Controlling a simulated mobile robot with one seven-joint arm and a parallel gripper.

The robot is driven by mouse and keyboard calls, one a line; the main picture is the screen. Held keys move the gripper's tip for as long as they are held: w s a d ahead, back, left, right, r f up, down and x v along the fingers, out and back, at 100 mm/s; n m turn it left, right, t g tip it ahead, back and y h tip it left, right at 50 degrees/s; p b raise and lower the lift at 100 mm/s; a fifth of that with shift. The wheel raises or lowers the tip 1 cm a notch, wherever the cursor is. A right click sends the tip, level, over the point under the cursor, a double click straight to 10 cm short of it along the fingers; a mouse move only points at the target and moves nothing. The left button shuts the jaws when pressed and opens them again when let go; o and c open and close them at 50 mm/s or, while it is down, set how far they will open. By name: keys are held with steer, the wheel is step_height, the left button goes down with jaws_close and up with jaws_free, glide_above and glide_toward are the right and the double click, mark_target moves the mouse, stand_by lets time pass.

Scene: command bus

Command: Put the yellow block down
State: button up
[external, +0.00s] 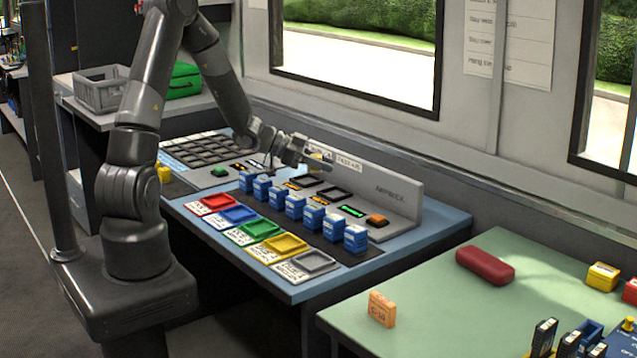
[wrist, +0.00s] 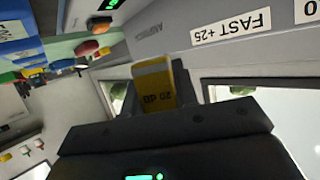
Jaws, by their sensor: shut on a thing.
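A yellow block (wrist: 153,86) marked "20 dB" is held by my gripper (wrist: 155,102), upside down in the wrist view. In the external view my gripper (external: 318,164) is above the back part of the console desk, in front of the upright grey panel (external: 390,190). The held block (external: 322,156) shows there only as a small patch of yellow at the fingers. It appears clear of the desk, but its exact height is hard to tell.
Red, blue, green, yellow (external: 278,247) and grey trays line the blue desk's (external: 440,222) front. Several blue blocks (external: 294,206) stand in a row behind them. Another yellow block (external: 163,172) is at the left. A green table (external: 430,290) with a red case (external: 485,265) stands right.

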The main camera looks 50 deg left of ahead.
steer(key=s+d+m+g+h, duration=0.3)
steer(key=d+m+g, duration=0.15)
steer(key=d, duration=2.25)
steer(key=s+d+m+g+h, duration=0.1)
steer(key=s+d+m+g, duration=0.15)
steer(key=s+d, duration=0.75)
steer(key=s+d+m+g, duration=0.25)
steer(key=s+d, duration=0.45)
steer(key=d, duration=0.6)
glide_above(433, 296)
steer(key=shift+g+h, duration=0.3)
steer(key=shift+g, duration=0.05)
step_height(433, 296, down, 6)
steer(key=shift+f, duration=2.15)
steer(key=shift+f, duration=0.1)
steer(key=o, duration=1)
